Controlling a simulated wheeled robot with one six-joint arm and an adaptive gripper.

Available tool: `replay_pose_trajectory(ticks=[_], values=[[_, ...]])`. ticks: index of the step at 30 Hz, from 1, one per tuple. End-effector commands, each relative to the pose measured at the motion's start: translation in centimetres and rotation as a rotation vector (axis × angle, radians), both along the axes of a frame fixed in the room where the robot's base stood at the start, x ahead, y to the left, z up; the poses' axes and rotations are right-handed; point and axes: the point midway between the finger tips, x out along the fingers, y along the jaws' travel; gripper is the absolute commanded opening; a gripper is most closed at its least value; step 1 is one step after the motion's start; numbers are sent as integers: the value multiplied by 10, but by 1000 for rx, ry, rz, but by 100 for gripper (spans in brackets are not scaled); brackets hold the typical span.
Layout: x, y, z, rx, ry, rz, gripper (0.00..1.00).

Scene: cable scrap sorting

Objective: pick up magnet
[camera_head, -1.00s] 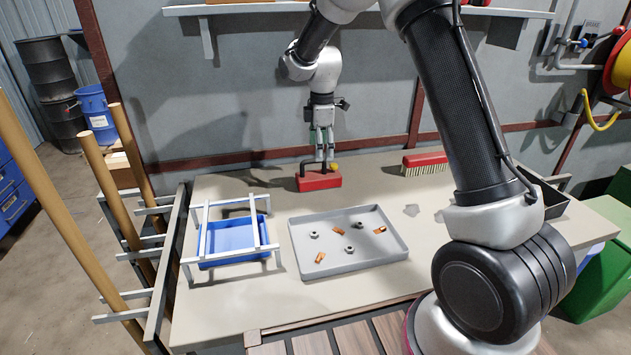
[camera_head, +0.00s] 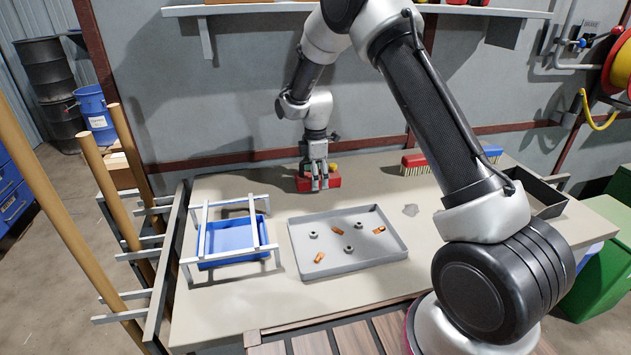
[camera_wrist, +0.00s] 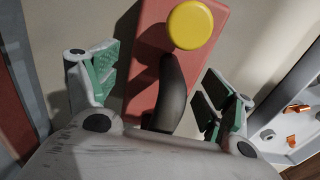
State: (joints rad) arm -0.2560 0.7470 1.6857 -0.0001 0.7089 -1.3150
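The magnet is a red block (camera_head: 334,181) with a black handle and a yellow round button. It lies on the table near the back, behind the grey tray. My gripper (camera_head: 319,186) is down over it and hides part of it in the head view. In the wrist view the red block (camera_wrist: 146,68) runs beneath the gripper, with the yellow button (camera_wrist: 190,25) at the top. The black handle (camera_wrist: 172,88) stands between the two green-padded fingers of my gripper (camera_wrist: 160,85). The fingers are apart, with gaps visible on both sides of the handle.
A grey tray (camera_head: 375,264) with several nuts and copper pieces lies in front of the magnet. A blue bin (camera_head: 228,237) under a white frame stands to the left. A red brush (camera_head: 414,158) lies at the back right. The wall is close behind the magnet.

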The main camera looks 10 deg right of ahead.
Motion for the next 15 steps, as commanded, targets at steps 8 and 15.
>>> replay_pose_trajectory(ticks=[8,15], values=[[0,0,0,0,0,0,33],[1,0,1,0,-2,0,3]])
